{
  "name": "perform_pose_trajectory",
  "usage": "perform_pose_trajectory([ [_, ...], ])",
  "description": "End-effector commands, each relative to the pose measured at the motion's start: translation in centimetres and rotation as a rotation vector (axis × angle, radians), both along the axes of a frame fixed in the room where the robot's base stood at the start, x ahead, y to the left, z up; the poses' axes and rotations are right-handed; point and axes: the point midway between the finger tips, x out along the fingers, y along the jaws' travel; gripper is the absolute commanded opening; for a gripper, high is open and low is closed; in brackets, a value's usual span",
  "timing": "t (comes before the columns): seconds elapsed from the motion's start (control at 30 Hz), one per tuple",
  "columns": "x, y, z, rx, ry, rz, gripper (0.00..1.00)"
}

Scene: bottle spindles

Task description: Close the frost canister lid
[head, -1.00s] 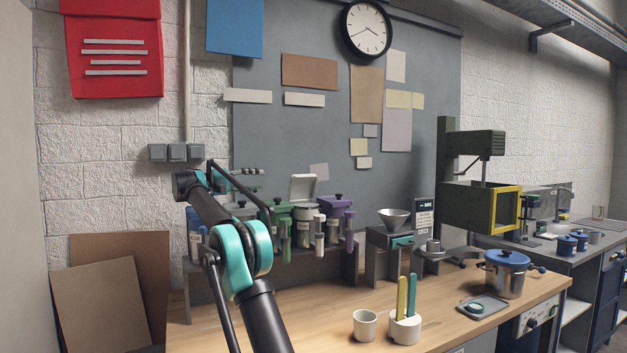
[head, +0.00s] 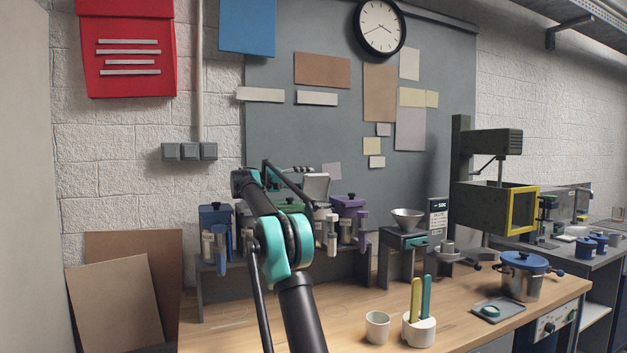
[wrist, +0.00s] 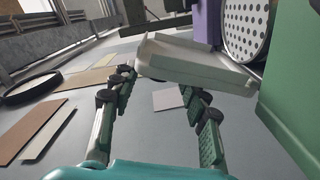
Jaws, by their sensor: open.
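The frost canister is white and stands on the rack between green and purple ones. Its pale lid (head: 316,187) is raised open in the head view. In the wrist view the lid (wrist: 195,62) lies just beyond my fingertips, and the canister's round dotted top (wrist: 247,25) shows to its right. My gripper (wrist: 157,85) is open and empty, its fingers spread below the lid; I cannot tell whether the right fingertip touches it. In the head view my arm covers part of the rack, and the gripper cannot be made out.
The purple canister (head: 348,205) stands right of the frost one; the green canister (wrist: 295,90) is close on the wrist view's right. A blue canister (head: 215,220) is at the rack's left end. A funnel stand (head: 405,220), cup (head: 377,327) and pot (head: 522,275) stand to the right.

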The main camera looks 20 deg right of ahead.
Motion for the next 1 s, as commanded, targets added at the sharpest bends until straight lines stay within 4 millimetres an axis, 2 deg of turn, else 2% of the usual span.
perform_pose_trajectory([
  [0.1,0.0,-1.8,0.0,0.0,0.0,-0.001,0.45],
  [0.23,0.1,-2.8,0.0,0.0,0.0,0.0,0.45],
  [0.6,0.1,-3.4,0.0,0.0,0.0,0.001,0.45],
  [1.0,0.1,-3.3,0.0,0.001,0.0,0.001,0.0],
])
